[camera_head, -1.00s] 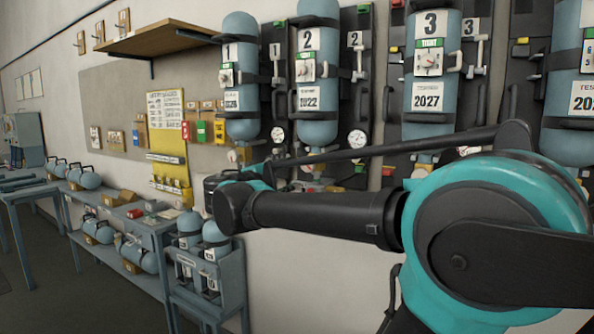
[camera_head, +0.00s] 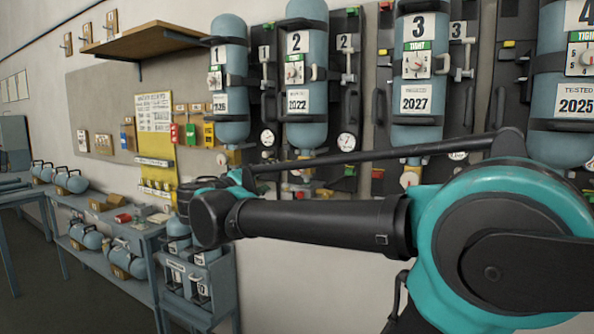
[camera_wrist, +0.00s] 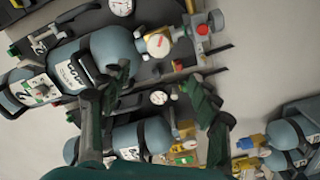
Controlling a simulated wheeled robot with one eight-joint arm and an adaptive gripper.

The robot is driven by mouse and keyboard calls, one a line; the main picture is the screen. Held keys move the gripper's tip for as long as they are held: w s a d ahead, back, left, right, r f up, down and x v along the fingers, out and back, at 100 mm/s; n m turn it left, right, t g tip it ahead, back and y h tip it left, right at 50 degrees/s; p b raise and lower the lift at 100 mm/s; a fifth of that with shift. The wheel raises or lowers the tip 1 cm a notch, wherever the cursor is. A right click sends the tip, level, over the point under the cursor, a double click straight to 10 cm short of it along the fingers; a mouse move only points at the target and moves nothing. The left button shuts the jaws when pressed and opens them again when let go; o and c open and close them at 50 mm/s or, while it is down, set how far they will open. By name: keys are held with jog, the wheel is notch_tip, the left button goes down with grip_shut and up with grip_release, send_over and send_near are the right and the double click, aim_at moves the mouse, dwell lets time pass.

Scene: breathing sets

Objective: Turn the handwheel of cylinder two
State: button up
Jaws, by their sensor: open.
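Cylinder two (camera_head: 306,95), a blue-grey bottle with a "2" and a "2022" label, is strapped upright on the wall board. It also shows tilted in the wrist view (camera_wrist: 112,48). The handwheel appears beyond the fingertips, with no contact visible. The fingers are hidden in the head view.
Cylinder one (camera_head: 229,70) and cylinder three (camera_head: 418,75) flank it. A pressure gauge (camera_head: 347,140) is at its right. A wooden shelf (camera_head: 150,40) juts out at upper left. A bench with bottles (camera_head: 110,232) and a bottle rack (camera_head: 198,290) stand below left.

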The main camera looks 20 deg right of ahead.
jog(key=w+d+n, duration=0.3)
jog(key=d+n, duration=0.1)
jog(key=n, duration=0.2)
jog(key=w+d+n, duration=0.3)
jog(key=d+n, duration=0.1)
jog(key=n, duration=0.3)
jog(key=w+d+n, duration=0.3)
jog(key=d+n, duration=0.1)
jog(key=n, duration=0.3)
dwell(0.4)
jog(key=c, duration=1.2)
